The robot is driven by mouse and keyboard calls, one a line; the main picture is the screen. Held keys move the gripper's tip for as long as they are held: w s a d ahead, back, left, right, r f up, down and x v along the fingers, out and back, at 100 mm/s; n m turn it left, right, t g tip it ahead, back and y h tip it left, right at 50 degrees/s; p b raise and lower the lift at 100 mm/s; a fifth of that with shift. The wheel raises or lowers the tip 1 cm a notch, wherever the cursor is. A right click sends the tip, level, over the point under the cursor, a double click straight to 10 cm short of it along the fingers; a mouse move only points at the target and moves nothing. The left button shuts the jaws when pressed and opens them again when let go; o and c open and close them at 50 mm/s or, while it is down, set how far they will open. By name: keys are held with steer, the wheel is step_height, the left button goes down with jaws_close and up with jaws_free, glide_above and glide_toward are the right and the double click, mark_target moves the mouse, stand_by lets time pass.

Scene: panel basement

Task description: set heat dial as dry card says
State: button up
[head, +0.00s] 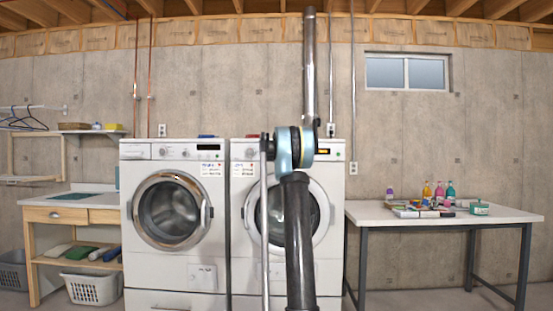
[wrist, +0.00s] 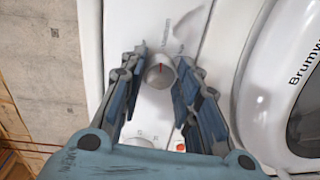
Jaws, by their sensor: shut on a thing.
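The heat dial (wrist: 161,75) is a round grey knob with a red pointer line on a white panel. In the wrist view the line points toward the top of the picture. Small printed words (wrist: 167,30) stand around it, too blurred to read surely. My gripper (wrist: 160,80) is shut on the dial, with a finger on each side. In the head view my arm stands before the right-hand machine (head: 242,230) and hides the gripper and dial. A small printed card (head: 243,168) is on that machine's front and another card (head: 210,169) on the left machine (head: 170,270); neither can be read.
An orange-red button (wrist: 180,145) lies near my right finger, and a round door (wrist: 300,100) is to the right. A table (head: 375,215) with bottles and small items stands at the right. A wooden bench (head: 52,215) with baskets below is at the left.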

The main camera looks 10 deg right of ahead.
steer(key=shift+s+d+f+m, duration=0.1)
steer(key=shift+d+m, duration=0.15)
steer(key=shift+m, duration=0.35)
steer(key=o, duration=1.1)
steer(key=shift+f, duration=0.1)
steer(key=shift+c, duration=0.2)
steer(key=shift+a, duration=0.1)
steer(key=v, duration=1.1)
steer(key=shift+s, duration=0.35)
steer(key=shift+a, duration=0.1)
